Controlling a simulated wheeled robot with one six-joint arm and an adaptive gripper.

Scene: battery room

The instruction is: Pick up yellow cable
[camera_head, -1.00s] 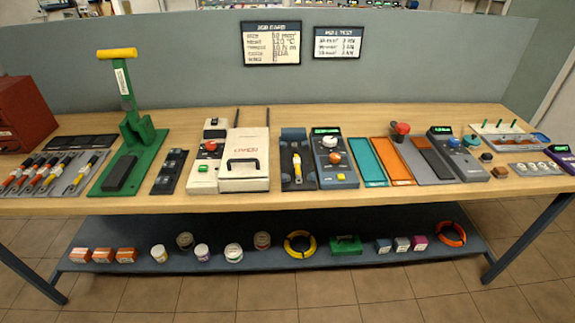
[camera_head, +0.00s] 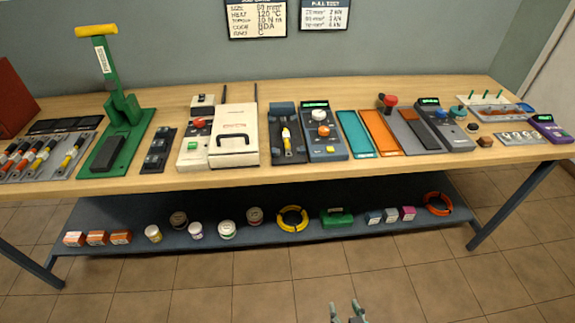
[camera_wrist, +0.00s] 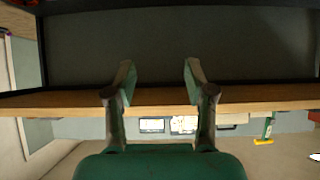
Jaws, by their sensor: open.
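Several short cables with coloured sleeves lie in a grey rack (camera_head: 50,170) at the left of the bench. The rightmost one, a yellow cable (camera_head: 73,155), has dark and silver parts. Another yellow piece (camera_head: 287,141) sits in a dark fixture (camera_head: 275,120) mid-bench. A coil of yellow cable (camera_head: 292,219) lies on the lower shelf. My gripper (camera_head: 347,312) is low in front of the bench, apart from all of these. In the wrist view my gripper (camera_wrist: 158,75) is open with nothing between its fingers.
A green press (camera_head: 118,130) stands right of the rack, with a red box (camera_head: 15,95) to its left. Devices and trays fill the wooden bench top (camera_head: 330,170). The lower shelf (camera_head: 270,240) carries tubs and small boxes. The floor in front is clear.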

